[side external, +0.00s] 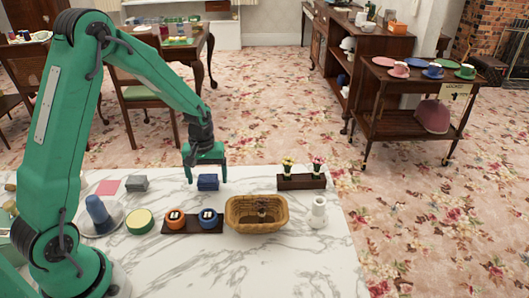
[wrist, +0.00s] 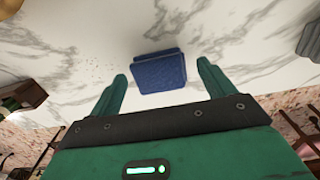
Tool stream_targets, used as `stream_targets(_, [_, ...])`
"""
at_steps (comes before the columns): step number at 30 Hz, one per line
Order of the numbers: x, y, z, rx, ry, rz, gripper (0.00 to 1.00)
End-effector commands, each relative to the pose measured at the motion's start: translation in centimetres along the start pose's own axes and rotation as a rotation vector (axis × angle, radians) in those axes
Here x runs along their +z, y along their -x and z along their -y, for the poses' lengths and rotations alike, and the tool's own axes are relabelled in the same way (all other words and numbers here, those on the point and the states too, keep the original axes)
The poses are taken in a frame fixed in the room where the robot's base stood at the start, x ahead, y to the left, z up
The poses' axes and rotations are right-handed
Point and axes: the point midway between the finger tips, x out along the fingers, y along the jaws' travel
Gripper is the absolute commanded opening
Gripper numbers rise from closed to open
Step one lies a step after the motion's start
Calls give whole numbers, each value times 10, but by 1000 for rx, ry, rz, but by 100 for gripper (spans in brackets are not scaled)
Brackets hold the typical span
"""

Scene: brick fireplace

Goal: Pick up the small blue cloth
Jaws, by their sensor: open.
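The small blue cloth (side external: 208,182) is a folded dark blue block on the white marble table, near its far edge. In the wrist view the cloth (wrist: 160,72) lies between and a little beyond the two green fingertips. My gripper (side external: 206,175) is above the cloth in the side view, with its fingers apart and pointing down. In the wrist view my gripper (wrist: 162,75) is open and empty, with a gap on each side of the cloth. I cannot tell the exact height of the fingertips over the table.
A grey block (side external: 136,183) and pink cloth (side external: 108,187) lie left of the blue cloth. A wicker basket (side external: 245,222), a dark tray with orange and blue round items (side external: 190,228), and a planter with flowers (side external: 302,182) stand nearby. The table's front right is bare.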

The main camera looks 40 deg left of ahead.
Motion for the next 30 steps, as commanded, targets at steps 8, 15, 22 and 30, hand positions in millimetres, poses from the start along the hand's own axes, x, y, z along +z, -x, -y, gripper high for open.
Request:
stream_targets(8, [0, -13, 0, 0, 0, 0, 82])
stream_targets(15, [0, -12, 0, 0, 0, 0, 82])
stream_targets(22, [0, -12, 0, 0, 0, -1, 72])
stream_targets(30, [0, -12, 0, 0, 0, -1, 31])
